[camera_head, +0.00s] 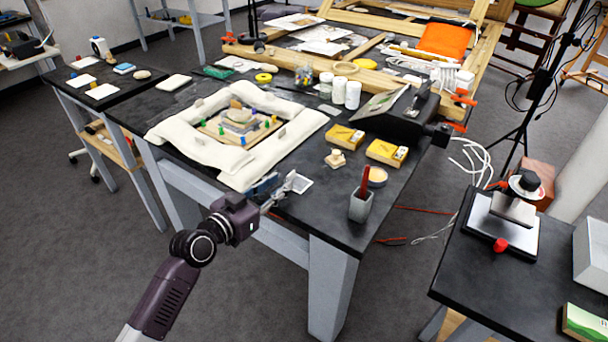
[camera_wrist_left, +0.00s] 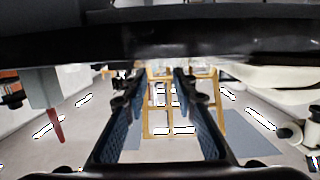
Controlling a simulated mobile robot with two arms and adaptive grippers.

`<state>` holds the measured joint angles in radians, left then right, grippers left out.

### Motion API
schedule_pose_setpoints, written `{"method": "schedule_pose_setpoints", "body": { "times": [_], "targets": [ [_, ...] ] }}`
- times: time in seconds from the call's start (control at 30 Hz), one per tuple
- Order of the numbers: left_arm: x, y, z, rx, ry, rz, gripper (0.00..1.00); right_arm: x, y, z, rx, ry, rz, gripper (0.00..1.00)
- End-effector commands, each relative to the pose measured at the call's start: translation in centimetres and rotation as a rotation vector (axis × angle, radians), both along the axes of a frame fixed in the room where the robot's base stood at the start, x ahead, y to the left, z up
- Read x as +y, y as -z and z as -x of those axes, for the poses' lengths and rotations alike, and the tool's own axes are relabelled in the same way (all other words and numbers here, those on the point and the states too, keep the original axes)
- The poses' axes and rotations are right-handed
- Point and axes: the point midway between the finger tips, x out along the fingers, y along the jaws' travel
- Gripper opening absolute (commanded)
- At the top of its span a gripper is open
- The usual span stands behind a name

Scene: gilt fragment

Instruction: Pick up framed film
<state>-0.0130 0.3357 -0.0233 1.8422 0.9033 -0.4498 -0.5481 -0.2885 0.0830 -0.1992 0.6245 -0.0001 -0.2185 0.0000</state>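A small white-bordered square with a grey middle, which looks like the framed film (camera_head: 301,184), lies flat at the front edge of the black worktable (camera_head: 300,211) in the head view. My left gripper (camera_head: 279,187) is at that edge, just left of the film. Whether it touches the film cannot be told. In the left wrist view my left gripper (camera_wrist_left: 160,88) has its two blue-padded fingers apart, with nothing seen between them. I cannot make out the film in that view. My right gripper is not in view.
A padded white frame (camera_head: 177,129) surrounds a board with small coloured pieces behind the gripper. A wooden block (camera_head: 335,159), a grey cup (camera_head: 360,207) with a red stick, and yellow boxes (camera_head: 386,152) stand to the right. Open floor lies in front of the table.

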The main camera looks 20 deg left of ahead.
Motion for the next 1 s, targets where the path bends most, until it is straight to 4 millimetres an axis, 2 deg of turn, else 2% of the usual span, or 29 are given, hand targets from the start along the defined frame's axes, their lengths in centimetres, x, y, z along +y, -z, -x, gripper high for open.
{"method": "schedule_pose_setpoints", "body": {
  "times": [0.33,0.53,0.7,0.83,0.87,1.0],
  "targets": [
    [-1.2,0.6,-3.9,0.001,0.000,0.004,0.26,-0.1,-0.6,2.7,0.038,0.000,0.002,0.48],
    [-1.9,1.1,-6.2,0.000,0.000,0.003,0.26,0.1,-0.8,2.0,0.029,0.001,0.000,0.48],
    [-2.1,1.3,-6.7,0.001,0.000,0.000,0.26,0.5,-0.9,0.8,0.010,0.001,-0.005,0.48],
    [-2.1,1.3,-6.6,0.001,0.000,0.000,0.26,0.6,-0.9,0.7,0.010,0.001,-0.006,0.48],
    [-2.1,1.3,-6.6,0.001,0.000,0.000,0.24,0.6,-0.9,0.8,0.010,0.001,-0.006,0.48],
    [-2.1,1.3,-6.6,0.001,0.000,0.000,0.09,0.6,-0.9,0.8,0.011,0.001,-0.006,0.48]
  ]
}}
